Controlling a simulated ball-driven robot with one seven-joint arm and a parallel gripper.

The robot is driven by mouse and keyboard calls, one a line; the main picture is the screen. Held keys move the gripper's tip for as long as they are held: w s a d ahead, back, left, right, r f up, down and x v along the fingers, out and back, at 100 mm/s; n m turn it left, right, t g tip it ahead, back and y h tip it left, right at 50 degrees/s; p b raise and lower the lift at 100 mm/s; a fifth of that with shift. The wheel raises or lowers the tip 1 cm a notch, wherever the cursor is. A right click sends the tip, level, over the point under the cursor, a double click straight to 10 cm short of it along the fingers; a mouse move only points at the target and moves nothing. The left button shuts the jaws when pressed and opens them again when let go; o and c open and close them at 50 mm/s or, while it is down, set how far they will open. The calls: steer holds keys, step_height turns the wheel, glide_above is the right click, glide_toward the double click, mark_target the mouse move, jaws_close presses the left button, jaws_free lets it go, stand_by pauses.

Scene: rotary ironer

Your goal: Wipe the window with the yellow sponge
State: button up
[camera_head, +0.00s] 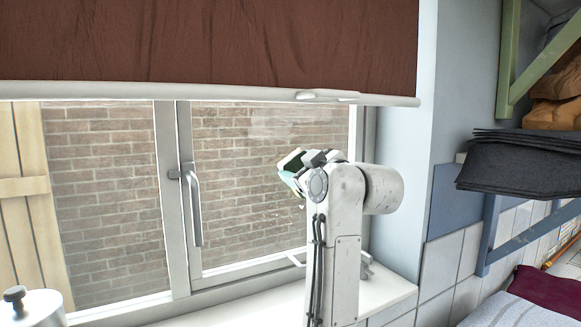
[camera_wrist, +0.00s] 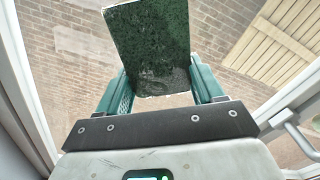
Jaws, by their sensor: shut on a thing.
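My gripper (camera_wrist: 162,88) is shut on the sponge (camera_wrist: 150,42), with one teal finger on each side of it. The sponge shows a dark green scouring face in the wrist view; no yellow is clear there. In the head view my gripper (camera_head: 290,172) is in front of the right pane of the window (camera_head: 235,145), near its right side. The sponge is small and partly hidden there. I cannot tell whether it touches the glass. A faint whitish smear shows on the upper part of that pane, and a pale patch shows at the upper left in the wrist view.
A window handle (camera_head: 195,210) sticks out left of my arm. A dark red blind (camera_head: 210,45) with a pale bottom bar covers the window's top. The white sill (camera_head: 260,303) runs below. A metal pot (camera_head: 38,308) stands at lower left. Dark folded cloths (camera_head: 515,170) are at right.

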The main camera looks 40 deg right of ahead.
mark_target(285, 168)
steer(key=s+d+p, duration=0.1)
steer(key=s+d, duration=0.1)
steer(key=d, duration=0.6)
steer(key=shift+s+d+p, duration=0.15)
steer(key=shift+d+p, duration=0.05)
steer(key=shift+p, duration=0.1)
stand_by(0.6)
steer(key=shift+a, duration=0.15)
steer(key=shift+w+a, duration=0.35)
steer(key=shift+a, duration=0.95)
steer(key=shift+w+a, duration=0.35)
steer(key=shift+a, duration=0.9)
steer(key=shift+w+a, duration=0.35)
steer(key=shift+a, duration=0.95)
steer(key=shift+w+a+p, duration=0.2)
steer(key=shift+w+a, duration=0.15)
steer(key=shift+a, duration=0.6)
steer(key=shift+w+a+p, duration=0.15)
steer(key=shift+w+a, duration=0.15)
steer(key=shift+a, duration=0.6)
steer(key=v, duration=0.6)
